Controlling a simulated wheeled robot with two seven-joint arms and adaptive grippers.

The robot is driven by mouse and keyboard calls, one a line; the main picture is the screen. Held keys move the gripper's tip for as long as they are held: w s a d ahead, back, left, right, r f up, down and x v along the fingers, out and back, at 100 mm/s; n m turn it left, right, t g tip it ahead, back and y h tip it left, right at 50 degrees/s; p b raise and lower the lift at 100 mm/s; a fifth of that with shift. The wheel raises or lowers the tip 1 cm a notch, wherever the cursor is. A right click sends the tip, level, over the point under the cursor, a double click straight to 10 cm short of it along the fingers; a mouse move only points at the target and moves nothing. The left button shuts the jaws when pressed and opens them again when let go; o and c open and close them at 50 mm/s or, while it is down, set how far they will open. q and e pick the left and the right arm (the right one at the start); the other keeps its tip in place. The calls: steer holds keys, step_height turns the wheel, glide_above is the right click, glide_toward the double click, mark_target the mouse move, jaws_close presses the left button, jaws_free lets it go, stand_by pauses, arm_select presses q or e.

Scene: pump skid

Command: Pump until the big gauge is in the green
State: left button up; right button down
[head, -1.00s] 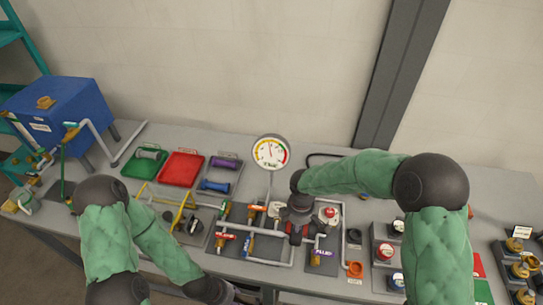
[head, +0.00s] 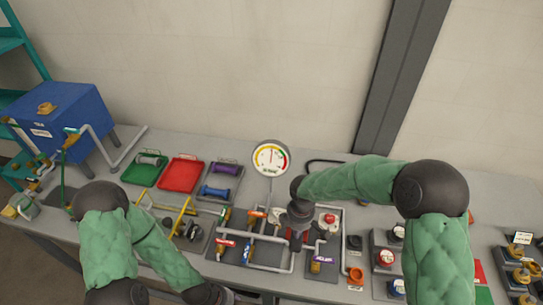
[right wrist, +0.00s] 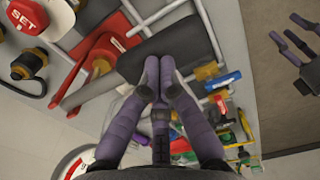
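The big gauge (head: 270,158) stands on a stem at the back of the table, with a coloured arc on its white face. Its needle points about straight up, seemingly just left of the green part. My right gripper (head: 298,232) is over the pump; in the right wrist view its fingers (right wrist: 157,68) are together, with their tips over the dark grey pump handle (right wrist: 198,50). The handle joins a red part (right wrist: 98,55); contact is hard to judge. My left gripper (right wrist: 293,48) has spread fingers and is away from the pump; the head view mostly cuts it off.
Pipes with coloured-handled valves (head: 226,243) lie left of the pump. A red button (head: 330,218) is close on its right. Red (head: 181,174) and green (head: 144,170) trays, a blue tank (head: 62,120) and blocks with knobs (head: 386,258) stand around.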

step_height(320, 180, up, 6)
steer(key=p, duration=0.4)
steer(key=shift+s+r, duration=0.1)
steer(key=shift+f, duration=0.2)
stand_by(0.3)
steer(key=shift+f+b, duration=3.65)
steer(key=shift+f, duration=1.1)
step_height(320, 180, up, 10)
steer(key=p, duration=0.7)
steer(key=shift+p, duration=0.3)
steer(key=shift+f, duration=0.15)
steer(key=shift+f, duration=0.1)
